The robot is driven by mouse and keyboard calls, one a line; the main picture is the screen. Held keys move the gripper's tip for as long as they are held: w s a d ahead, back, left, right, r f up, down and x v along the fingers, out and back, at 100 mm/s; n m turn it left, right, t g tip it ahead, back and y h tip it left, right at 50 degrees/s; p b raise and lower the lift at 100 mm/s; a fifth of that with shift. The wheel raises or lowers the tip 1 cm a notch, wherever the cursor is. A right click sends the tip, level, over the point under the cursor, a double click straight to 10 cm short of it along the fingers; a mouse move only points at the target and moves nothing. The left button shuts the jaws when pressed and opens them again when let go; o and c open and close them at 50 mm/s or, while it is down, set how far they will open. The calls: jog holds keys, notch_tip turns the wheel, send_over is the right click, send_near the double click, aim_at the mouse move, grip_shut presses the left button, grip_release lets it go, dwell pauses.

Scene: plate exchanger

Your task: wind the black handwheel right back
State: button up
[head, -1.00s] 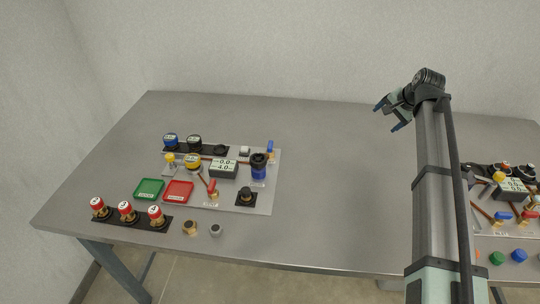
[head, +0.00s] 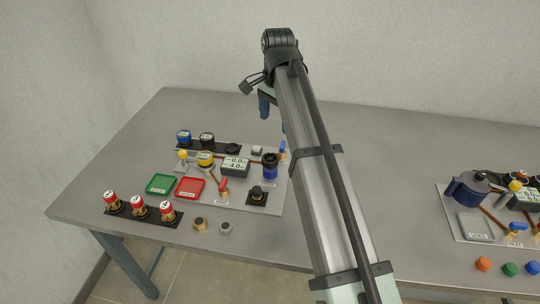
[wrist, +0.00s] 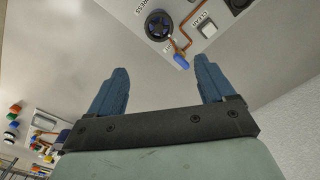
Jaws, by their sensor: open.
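A black handwheel (head: 271,158) sits on top of a blue cylinder (head: 270,172) at the right side of the left panel. It also shows in the wrist view as a dark round wheel (wrist: 158,25) beside a label that seems to read PRESS. My gripper (head: 269,114) is above the table's back part, beyond the panel. In the wrist view my gripper (wrist: 161,66) is open with nothing between its blue fingers. The wheel is apart from the fingers, beyond the fingertips in that view.
A blue lever (head: 283,150) stands close to the handwheel's right. A display box (head: 236,166) is at its left and a black knob (head: 257,192) in front. A second panel (head: 455,229) is at right. The back table is clear.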

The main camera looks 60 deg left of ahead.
aim_at(270, 158)
jog(key=f, duration=0.4)
jog(key=s+f, duration=0.1)
jog(key=f, duration=0.8)
jog(key=shift+s+a+f, duration=0.1)
jog(key=shift+s+f, duration=0.1)
jog(key=shift+s, duration=0.15)
jog(key=shift+c, duration=0.3)
jog(key=c, duration=1)
